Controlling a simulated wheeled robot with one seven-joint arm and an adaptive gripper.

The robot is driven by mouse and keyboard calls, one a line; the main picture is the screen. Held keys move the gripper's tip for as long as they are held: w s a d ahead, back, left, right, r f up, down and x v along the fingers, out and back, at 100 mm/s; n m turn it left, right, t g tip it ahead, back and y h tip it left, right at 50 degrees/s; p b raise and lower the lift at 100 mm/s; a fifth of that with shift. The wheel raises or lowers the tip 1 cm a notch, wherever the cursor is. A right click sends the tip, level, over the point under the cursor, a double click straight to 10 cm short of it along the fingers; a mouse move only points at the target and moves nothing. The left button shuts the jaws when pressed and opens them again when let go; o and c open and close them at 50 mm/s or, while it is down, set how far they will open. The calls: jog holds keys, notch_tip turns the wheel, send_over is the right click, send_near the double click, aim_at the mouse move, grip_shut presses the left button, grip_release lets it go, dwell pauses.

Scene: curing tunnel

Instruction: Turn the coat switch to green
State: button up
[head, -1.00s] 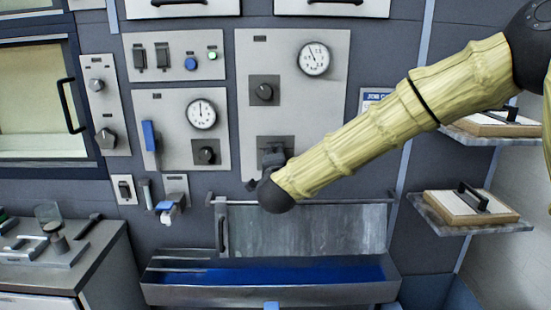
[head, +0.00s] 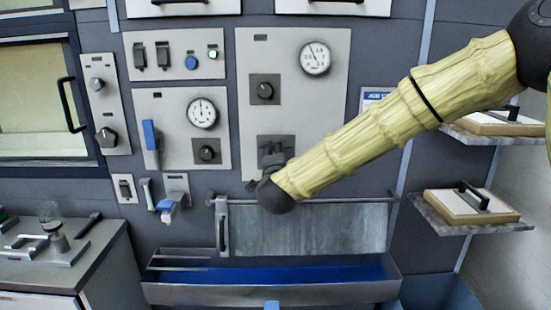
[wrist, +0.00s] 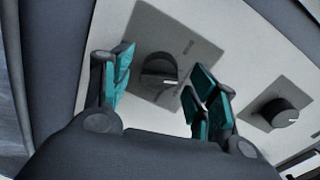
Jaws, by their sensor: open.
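The wrist view shows a round dark knob (wrist: 155,72) with a pale pointer mark, on a dark square plate (wrist: 190,42). The label is too small to read, so I cannot confirm that it is the coat switch. My gripper (wrist: 162,78) is open, with one teal-padded finger on each side of the knob in the picture. I see a gap on both sides and no clear contact. In the head view my gripper (head: 271,158) is in front of the lower plate (head: 290,142) of the tall grey panel, hiding that plate's knob. No green mark is legible.
A second knob (wrist: 281,113) sits right of the fingers in the wrist view. The tall panel (head: 325,120) also carries a dial gauge (head: 315,58) and an upper knob (head: 264,90). A trough (head: 270,292) with a bar above it juts out below my gripper.

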jog(key=s, duration=1.1)
jog(key=shift+s+d+r, duration=0.15)
jog(key=shift+d+r, duration=0.25)
jog(key=shift+d, duration=0.05)
jog(key=s+d+f+n+g, duration=0.3)
jog(key=f, duration=1)
jog(key=s+d+f+n+g, duration=0.2)
jog(key=s+d+f, duration=0.15)
jog(key=f, duration=0.85)
jog(key=s+d+f+n+g, duration=0.3)
jog(key=s+f, duration=0.1)
jog(key=f, duration=0.9)
jog(key=s+d+f+n+g, duration=0.2)
jog(key=s+d+f+g, duration=0.15)
jog(key=s+f, duration=0.45)
jog(key=s+d+f+n+g, duration=0.2)
jog(key=s+d+f, duration=0.3)
jog(key=s+f, duration=0.25)
jog(key=s+d+f+n+g, duration=0.1)
jog(key=s+d, duration=0.3)
jog(key=s, duration=0.4)
jog(key=s+d+f+n+g+h+p, duration=0.1)
jog(key=s+d+f, duration=0.3)
jog(key=s, duration=0.4)
jog(key=shift+s+d+f+n+g, duration=0.2)
jog(key=shift+s+n+g, duration=0.15)
jog(key=shift+g, duration=0.5)
